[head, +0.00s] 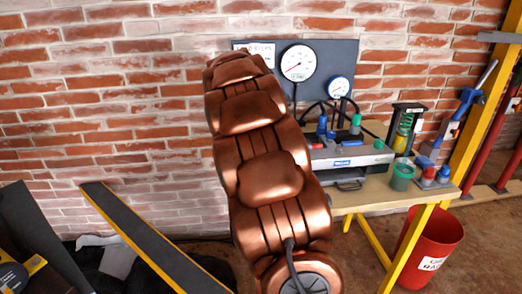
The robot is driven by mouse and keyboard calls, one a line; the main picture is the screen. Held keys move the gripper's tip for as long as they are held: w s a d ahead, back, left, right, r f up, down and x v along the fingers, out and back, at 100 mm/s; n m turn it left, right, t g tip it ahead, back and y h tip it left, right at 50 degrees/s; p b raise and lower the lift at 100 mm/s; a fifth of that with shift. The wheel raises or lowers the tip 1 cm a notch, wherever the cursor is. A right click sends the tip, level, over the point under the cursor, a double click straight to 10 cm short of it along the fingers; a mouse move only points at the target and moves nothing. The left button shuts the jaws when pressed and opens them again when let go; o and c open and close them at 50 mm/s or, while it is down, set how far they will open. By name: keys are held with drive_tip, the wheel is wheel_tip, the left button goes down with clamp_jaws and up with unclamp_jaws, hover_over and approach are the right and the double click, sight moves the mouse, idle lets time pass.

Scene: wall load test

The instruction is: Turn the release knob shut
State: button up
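The release knob cannot be picked out for sure; my copper-coloured arm crosses the middle of the picture and hides part of the bench. A grey hand-pump unit (342,161) with a white and blue label stands on the wooden bench. Small blue and green knobs or fittings (355,121) sit on top of it. Black hoses run from it up towards a grey gauge board (345,60) with a large gauge (298,63) and a smaller gauge (339,87). My gripper does not show; it is hidden behind or beyond my arm.
The bench (375,196) has yellow legs. On its right are a green cup (402,177), a spring device (405,125) and small red and blue items. A red bin (432,247) stands below. A yellow post (484,95) rises at right. A dark yellow-edged beam (150,240) leans at lower left.

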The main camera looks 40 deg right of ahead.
idle(0.3)
drive_tip(key=o, duration=1.1)
drive_tip(key=shift+o, duration=0.2)
drive_tip(key=v, duration=1.2)
